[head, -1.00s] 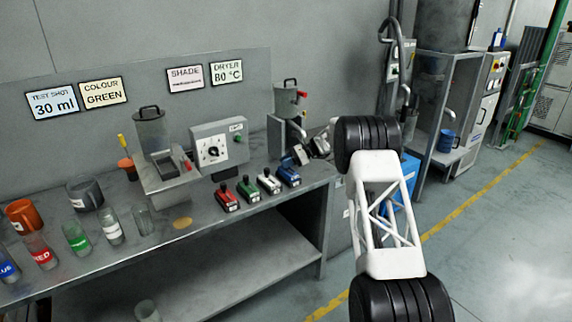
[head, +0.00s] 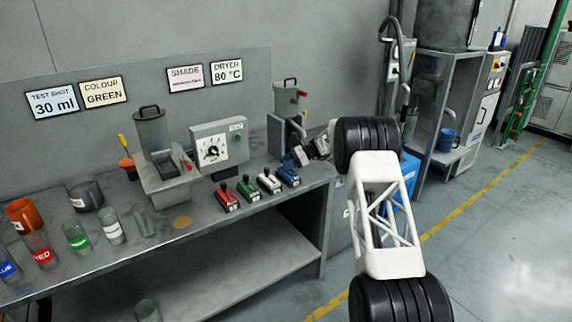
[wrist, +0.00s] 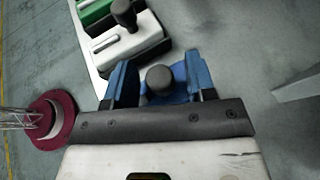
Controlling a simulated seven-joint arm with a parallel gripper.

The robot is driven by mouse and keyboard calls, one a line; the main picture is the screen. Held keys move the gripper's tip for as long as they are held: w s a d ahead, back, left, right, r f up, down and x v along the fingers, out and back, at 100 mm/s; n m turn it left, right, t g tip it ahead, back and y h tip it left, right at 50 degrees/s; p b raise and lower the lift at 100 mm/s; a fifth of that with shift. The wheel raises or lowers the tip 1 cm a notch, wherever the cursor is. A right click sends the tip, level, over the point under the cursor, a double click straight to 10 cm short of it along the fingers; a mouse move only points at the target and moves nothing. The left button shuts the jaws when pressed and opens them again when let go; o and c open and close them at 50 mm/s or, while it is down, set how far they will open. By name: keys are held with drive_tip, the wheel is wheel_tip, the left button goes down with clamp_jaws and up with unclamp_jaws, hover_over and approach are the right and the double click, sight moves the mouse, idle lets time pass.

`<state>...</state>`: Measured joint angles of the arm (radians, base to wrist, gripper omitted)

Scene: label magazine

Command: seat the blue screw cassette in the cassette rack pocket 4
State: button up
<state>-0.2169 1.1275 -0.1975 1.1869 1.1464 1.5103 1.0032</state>
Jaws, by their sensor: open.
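The blue screw cassette (head: 288,177), with a dark knob on top, is at the right end of the row in the cassette rack. It stands beside the white cassette (head: 268,182); whether it is fully down in its pocket cannot be told. In the wrist view the blue cassette (wrist: 180,90) shows partly between the fingers of my gripper (wrist: 160,84), with its round knob between them. The fingers are open, one to each side of the knob. My gripper (head: 300,157) is close above the blue cassette in the head view. My gripper's body hides part of the cassette.
The green cassette (head: 248,188) and red cassette (head: 227,197) stand to the left in the same row. A dial box (head: 218,147) and a hopper machine (head: 152,130) stand behind. Several cups and glasses are at the bench's left. The bench front (head: 235,222) is clear.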

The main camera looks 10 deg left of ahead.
drive_tip(key=shift+r, duration=0.1)
drive_tip(key=shift+d+r, duration=0.1)
drive_tip(key=v, duration=1.2)
idle(0.7)
